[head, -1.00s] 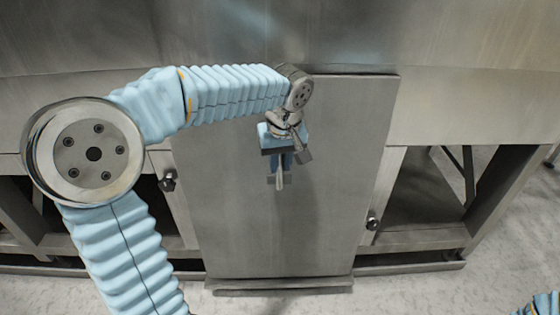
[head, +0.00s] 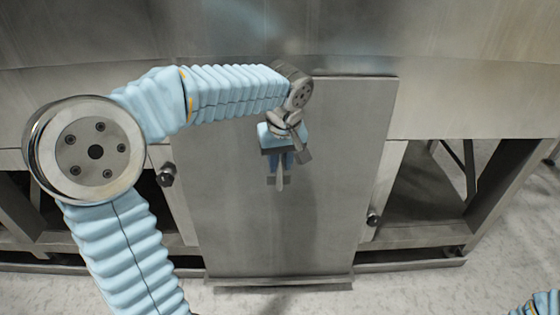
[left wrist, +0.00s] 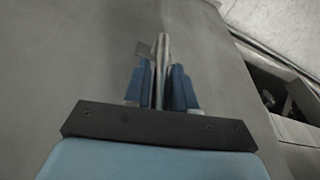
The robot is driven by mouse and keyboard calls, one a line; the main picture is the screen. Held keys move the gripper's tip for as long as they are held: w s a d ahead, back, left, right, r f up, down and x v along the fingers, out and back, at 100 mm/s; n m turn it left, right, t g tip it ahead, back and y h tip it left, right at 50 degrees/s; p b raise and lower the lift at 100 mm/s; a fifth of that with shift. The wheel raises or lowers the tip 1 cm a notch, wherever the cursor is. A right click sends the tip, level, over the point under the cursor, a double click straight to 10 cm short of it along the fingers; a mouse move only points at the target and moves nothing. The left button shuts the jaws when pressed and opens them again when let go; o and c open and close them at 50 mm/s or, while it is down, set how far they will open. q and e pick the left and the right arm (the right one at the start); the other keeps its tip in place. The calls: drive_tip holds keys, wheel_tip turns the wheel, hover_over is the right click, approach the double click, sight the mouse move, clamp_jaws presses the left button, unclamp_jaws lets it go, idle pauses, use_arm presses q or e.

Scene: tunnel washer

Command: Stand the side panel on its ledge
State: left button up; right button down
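The side panel (head: 320,235) is a large flat grey metal sheet in the middle of the head view, upright or nearly so, in front of the washer's frame. My left gripper (head: 279,180) is in front of its upper middle. In the left wrist view its blue fingers (left wrist: 162,88) are closed on a thin grey upright piece, seemingly the panel's handle. The ledge (head: 280,287) is a narrow strip at the panel's lower edge. I cannot tell whether the panel touches it. My right gripper is out of view.
A dark knob (head: 167,174) is left of the panel, and another knob (head: 373,217) is right of it. Open frame bays lie on both sides. The washer's metal body (head: 470,80) spans the top. The pale floor (head: 410,290) in front is clear.

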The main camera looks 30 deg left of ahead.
use_arm(q)
drive_tip(key=o, duration=0.4)
drive_tip(key=shift+s+f, duration=0.1)
drive_tip(key=shift+f, duration=0.05)
drive_tip(key=r, duration=0.4)
drive_tip(key=s+d+r+p, duration=0.1)
drive_tip(key=r, duration=0.4)
drive_tip(key=d+r+p, duration=0.1)
drive_tip(key=r, duration=0.3)
drive_tip(key=shift+s+r, duration=0.35)
drive_tip(key=shift+r, duration=0.05)
drive_tip(key=shift+s, duration=0.1)
